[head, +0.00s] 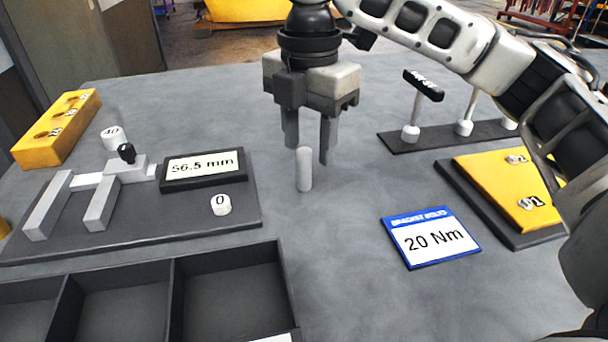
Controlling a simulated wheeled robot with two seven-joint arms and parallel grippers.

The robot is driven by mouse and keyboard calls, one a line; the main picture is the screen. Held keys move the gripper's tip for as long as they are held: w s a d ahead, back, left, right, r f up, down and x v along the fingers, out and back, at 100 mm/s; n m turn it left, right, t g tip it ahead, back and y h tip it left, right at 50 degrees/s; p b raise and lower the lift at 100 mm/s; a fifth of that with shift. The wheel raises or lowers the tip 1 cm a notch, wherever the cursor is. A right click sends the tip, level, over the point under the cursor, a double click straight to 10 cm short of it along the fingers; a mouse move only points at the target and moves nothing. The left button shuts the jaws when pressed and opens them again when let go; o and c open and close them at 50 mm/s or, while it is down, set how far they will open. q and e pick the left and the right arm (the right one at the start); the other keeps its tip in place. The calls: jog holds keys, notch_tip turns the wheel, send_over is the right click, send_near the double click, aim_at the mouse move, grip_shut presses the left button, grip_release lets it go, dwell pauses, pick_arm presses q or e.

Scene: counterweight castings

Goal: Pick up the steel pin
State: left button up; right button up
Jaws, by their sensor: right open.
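A short light-grey steel pin (304,169) stands upright on the grey table near the middle of the head view. My right gripper (311,150) hangs just above and behind it, pointing down. My left gripper is not in view.
A caliper gauge with a display (203,168) is at the left, a yellow holed block (57,128) behind it. A dark divided tray (284,295) is front left. A blue-edged card (430,238), yellow plate (499,184) and dark rack (440,137) are right. Table around the pin is clear.

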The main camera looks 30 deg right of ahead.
aim_at(304, 188)
jog(key=f, duration=0.2)
jog(key=f+b, duration=0.1)
jog(key=f, duration=0.3)
jog(key=shift+w+a, duration=0.25)
jog(key=shift+r, duration=0.1)
grip_shut()
